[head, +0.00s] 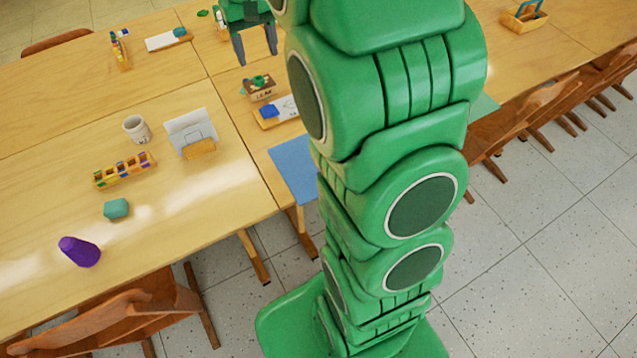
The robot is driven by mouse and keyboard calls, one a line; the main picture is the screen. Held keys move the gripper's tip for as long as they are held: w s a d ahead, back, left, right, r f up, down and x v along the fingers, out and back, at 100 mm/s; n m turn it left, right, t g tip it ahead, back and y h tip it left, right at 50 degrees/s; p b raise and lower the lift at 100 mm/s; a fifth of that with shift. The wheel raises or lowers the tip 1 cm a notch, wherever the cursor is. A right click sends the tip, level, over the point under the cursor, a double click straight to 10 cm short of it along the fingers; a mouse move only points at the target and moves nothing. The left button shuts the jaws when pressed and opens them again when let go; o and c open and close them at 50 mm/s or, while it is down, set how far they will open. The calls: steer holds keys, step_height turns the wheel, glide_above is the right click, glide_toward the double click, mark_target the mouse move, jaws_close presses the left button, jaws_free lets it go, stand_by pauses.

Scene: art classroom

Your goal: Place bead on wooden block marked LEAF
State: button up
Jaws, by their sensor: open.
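The wooden block marked LEAF (263,95) stands on the table, left of my arm, with its lettered face towards the camera. A small green object (258,80) rests on top of it; it looks like the bead, but it is too small to be sure. My gripper (256,58) is at the top of the view, beyond and above the block in the picture. Its two grey fingers point down and are spread apart, with nothing between them. It appears clear of the block and the green object.
A tray with a blue item (270,112) lies just in front of the block, partly hidden by my arm. A white mug (137,129), a small easel (190,133), a compartment tray (125,171), a teal block (116,209) and a purple cone (80,251) stand further left.

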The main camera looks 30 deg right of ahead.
steer(key=s+a+f, duration=0.1)
steer(key=s+a, duration=0.1)
steer(key=s, duration=1.5)
steer(key=s+a, duration=0.2)
steer(key=s, duration=1.5)
steer(key=shift+s+a+f+g, duration=0.15)
steer(key=shift+s+f+g, duration=0.2)
steer(key=shift+f+g, duration=0.05)
